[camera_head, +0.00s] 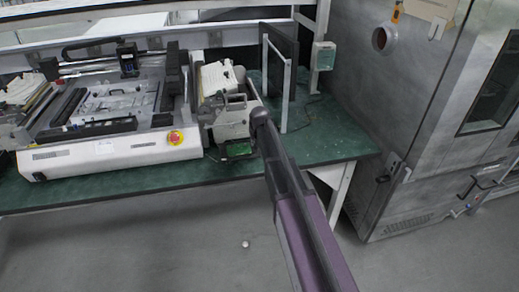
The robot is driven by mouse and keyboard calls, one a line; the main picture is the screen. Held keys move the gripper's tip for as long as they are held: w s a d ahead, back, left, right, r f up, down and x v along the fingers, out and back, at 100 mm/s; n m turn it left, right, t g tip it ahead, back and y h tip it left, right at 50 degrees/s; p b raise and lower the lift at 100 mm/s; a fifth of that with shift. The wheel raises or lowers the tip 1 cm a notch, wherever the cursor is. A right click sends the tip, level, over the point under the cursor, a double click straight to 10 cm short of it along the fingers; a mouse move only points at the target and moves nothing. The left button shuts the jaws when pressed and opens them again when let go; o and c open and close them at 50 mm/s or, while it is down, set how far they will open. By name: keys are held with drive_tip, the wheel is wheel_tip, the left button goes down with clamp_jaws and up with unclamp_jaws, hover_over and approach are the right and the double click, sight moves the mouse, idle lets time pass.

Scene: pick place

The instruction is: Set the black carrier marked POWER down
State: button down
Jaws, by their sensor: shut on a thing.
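My arm reaches up from the bottom of the head view to the right end of the white machine. My gripper (236,102) is small and partly hidden among grey and dark parts there, just left of the arm's far joint. It is shut on a dark thing that I take for the black carrier; its outline merges with the parts around it. No POWER marking is readable. I cannot tell whether the carrier touches the bench below it.
The green bench (330,145) holds a white machine (110,150) with a red stop button (175,137). A black panel (281,60) with light edges stands right of my gripper. A small green board (237,149) lies below it. A grey metal cabinet (405,100) stands at right.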

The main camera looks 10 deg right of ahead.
sight(256, 149)
drive_tip(key=shift+f+b, duration=1.75)
drive_tip(key=shift+f, duration=0.05)
drive_tip(key=shift+f, duration=0.1)
drive_tip(key=c, duration=0.7)
unclamp_jaws()
drive_tip(key=shift+o, duration=0.2)
drive_tip(key=shift+r, duration=0.2)
drive_tip(key=p+v, duration=1.1)
drive_tip(key=v, duration=0.1)
